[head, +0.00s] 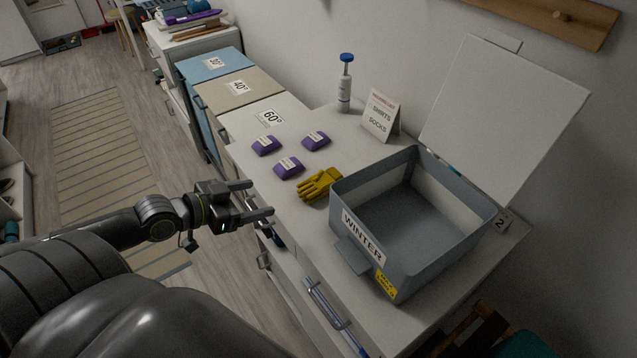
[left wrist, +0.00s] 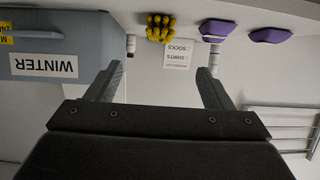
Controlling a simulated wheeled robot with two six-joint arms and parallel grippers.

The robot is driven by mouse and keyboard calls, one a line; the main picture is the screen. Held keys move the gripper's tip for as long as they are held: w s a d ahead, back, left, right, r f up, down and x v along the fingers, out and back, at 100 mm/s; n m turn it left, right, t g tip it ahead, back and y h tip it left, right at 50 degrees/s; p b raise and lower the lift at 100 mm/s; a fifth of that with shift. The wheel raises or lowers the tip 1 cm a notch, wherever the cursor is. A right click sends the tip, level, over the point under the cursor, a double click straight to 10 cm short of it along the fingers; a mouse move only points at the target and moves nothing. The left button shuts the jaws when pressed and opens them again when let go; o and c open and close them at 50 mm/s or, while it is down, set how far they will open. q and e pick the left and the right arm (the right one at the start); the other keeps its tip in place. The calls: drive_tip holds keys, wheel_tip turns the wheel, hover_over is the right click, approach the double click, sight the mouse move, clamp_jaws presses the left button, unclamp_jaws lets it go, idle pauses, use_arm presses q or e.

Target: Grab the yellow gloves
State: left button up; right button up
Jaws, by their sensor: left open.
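The yellow gloves (head: 320,185) lie on the white cabinet top, just left of the grey WINTER box (head: 352,225). In the left wrist view, which looks upside down, the gloves (left wrist: 161,28) show near the top, beyond the fingertips. My left gripper (head: 262,198) is open and empty at the front edge of the cabinet top, left of the gloves and apart from them. Its two fingers show spread in the left wrist view (left wrist: 160,80). My right gripper is not in view.
Several purple packets (head: 289,167) lie behind and left of the gloves. A SHIRTS SOCKS sign (head: 381,114) and a blue-capped bottle (head: 345,85) stand at the back. The grey box is open and looks empty. A drawer handle (head: 325,303) sticks out below the cabinet's front edge.

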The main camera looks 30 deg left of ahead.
use_arm(q)
drive_tip(key=b, duration=0.1)
approach(313, 187)
drive_tip(key=x, duration=0.5)
drive_tip(key=shift+w+a+f, duration=0.15)
drive_tip(key=shift+a+f, duration=0.1)
drive_tip(key=shift+a, duration=0.15)
drive_tip(key=shift+f+p+x, duration=0.2)
drive_tip(key=shift+p+x, duration=0.65)
drive_tip(key=shift+x, duration=2.15)
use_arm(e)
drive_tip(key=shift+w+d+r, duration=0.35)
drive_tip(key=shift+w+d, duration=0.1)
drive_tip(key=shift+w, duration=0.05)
